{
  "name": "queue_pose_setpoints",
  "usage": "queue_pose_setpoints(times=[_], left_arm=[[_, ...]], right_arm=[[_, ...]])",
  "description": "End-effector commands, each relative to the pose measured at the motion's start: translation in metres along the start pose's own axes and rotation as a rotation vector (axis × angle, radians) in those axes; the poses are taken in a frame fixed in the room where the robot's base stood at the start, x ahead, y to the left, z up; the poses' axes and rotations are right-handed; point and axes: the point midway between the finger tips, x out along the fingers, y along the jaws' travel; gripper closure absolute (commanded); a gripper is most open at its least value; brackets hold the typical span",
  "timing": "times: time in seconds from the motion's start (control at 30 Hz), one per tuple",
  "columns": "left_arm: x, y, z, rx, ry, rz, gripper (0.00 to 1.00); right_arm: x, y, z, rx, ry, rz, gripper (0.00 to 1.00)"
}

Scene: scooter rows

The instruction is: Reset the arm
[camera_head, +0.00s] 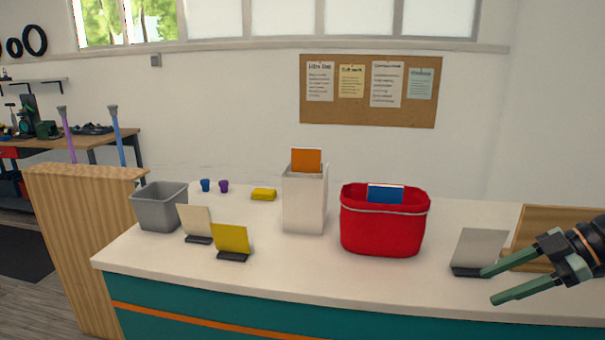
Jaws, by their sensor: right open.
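My right gripper (512,281) comes in from the right edge, with green fingers spread apart and nothing between them. It is over the right part of the white counter (300,268). Its upper fingertip overlaps the dark base of a grey card stand (478,247) in the picture; I cannot tell whether they touch. The dark wrist of my right arm (588,248) partly hides a wooden board or tray. My left gripper does not show.
On the counter stand a red bin (382,232) with a blue card, a white box (303,205) with an orange card, a grey bin (160,208), cream (195,222) and yellow (231,239) card stands, a yellow block (263,194) and two small cups. The front middle counter is clear.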

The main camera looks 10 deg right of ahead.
Motion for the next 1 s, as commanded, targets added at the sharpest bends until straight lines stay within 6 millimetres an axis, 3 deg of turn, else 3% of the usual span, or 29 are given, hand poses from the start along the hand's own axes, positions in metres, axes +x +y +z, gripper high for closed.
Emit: queue_pose_setpoints(times=[0.1,0.37,0.6,0.8,1.0], left_arm=[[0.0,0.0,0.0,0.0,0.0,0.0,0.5],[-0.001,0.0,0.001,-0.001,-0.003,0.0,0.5],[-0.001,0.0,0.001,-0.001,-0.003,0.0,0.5],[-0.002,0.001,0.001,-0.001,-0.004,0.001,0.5],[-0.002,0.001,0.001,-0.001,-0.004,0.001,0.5]], right_arm=[[0.03,-0.01,0.037,0.034,0.14,0.125,0.47],[0.094,-0.044,0.108,0.158,0.285,0.439,0.47],[0.161,-0.102,0.161,0.356,0.253,0.677,0.47],[0.226,-0.17,0.182,0.56,0.142,0.773,0.47],[0.293,-0.245,0.17,0.764,0.012,0.751,0.47]])
